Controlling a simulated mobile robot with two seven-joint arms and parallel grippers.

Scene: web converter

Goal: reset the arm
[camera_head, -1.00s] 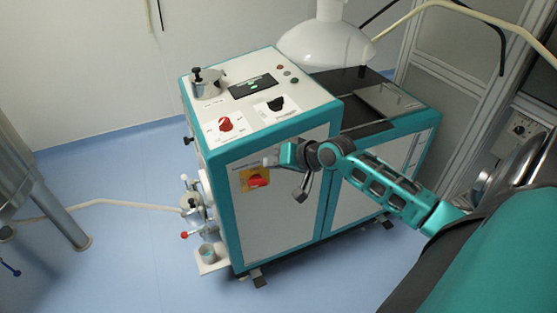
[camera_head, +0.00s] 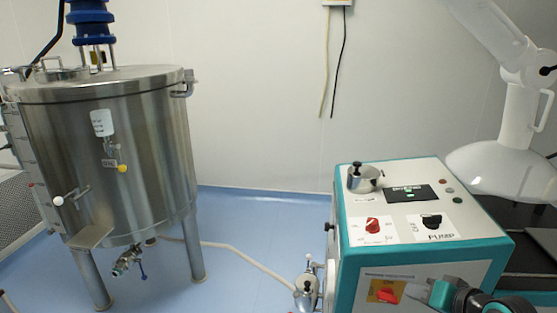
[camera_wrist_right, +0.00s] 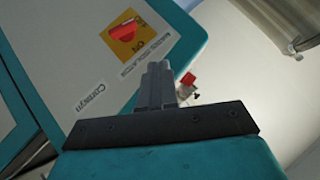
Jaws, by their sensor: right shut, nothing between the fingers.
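My right gripper (camera_head: 414,291) shows at the bottom right of the head view, in front of the teal and white machine (camera_head: 425,250). In the right wrist view its two grey fingers (camera_wrist_right: 158,72) are together, with nothing between them. The machine's front panel has a red rotary switch on a yellow plate (camera_head: 386,291), just left of the gripper in the head view. The switch (camera_wrist_right: 124,32) also shows beyond the fingers in the wrist view, up and to the left. Most of my right arm is cut off by the frame. My left gripper is not in view.
A large steel tank (camera_head: 115,155) on legs stands at the left. A pale hose (camera_head: 250,262) runs along the blue floor to a metal fitting (camera_head: 307,290) beside the machine. A white domed lamp-like part (camera_head: 505,170) hangs at the right. Floor between tank and machine is mostly clear.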

